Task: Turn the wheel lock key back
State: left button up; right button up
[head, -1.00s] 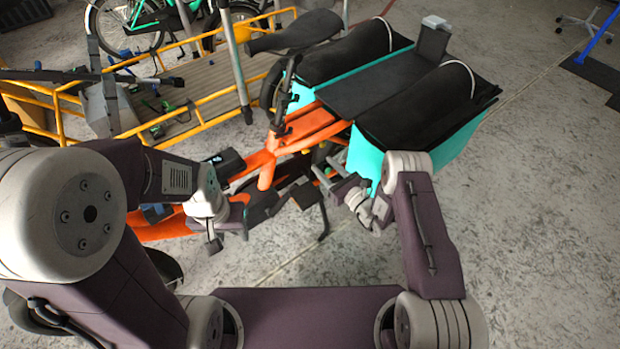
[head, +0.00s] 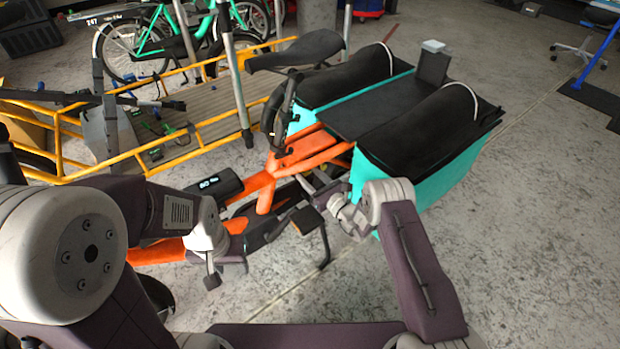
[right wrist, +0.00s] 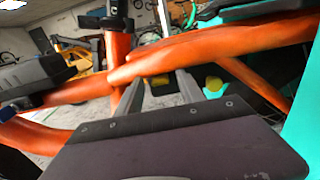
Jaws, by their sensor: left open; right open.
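The orange cargo bike (head: 300,150) stands in the middle of the head view, with teal and black side bags (head: 430,165) over its rear. My right gripper (head: 318,183) is open beside the rear of the orange frame, just left of the near bag. In the right wrist view its two grey fingers (right wrist: 158,82) point under an orange frame tube (right wrist: 210,50). A small yellow part (right wrist: 213,84) shows right of the fingers; I cannot tell what it is. My left gripper (head: 213,272) is open, low beside the frame's front part. I cannot make out the wheel lock or its key.
A yellow-railed cargo bed (head: 180,100) stands behind on the left, with a green bicycle (head: 140,45) beyond it. The black saddle (head: 297,50) and a dark frame box (head: 215,186) rise near my arms. Open concrete floor (head: 540,230) lies to the right.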

grip_shut()
jog(key=shift+s+f+n, duration=0.1)
jog(key=shift+f+n, duration=0.05)
jog(key=shift+n, duration=8.75)
grip_release()
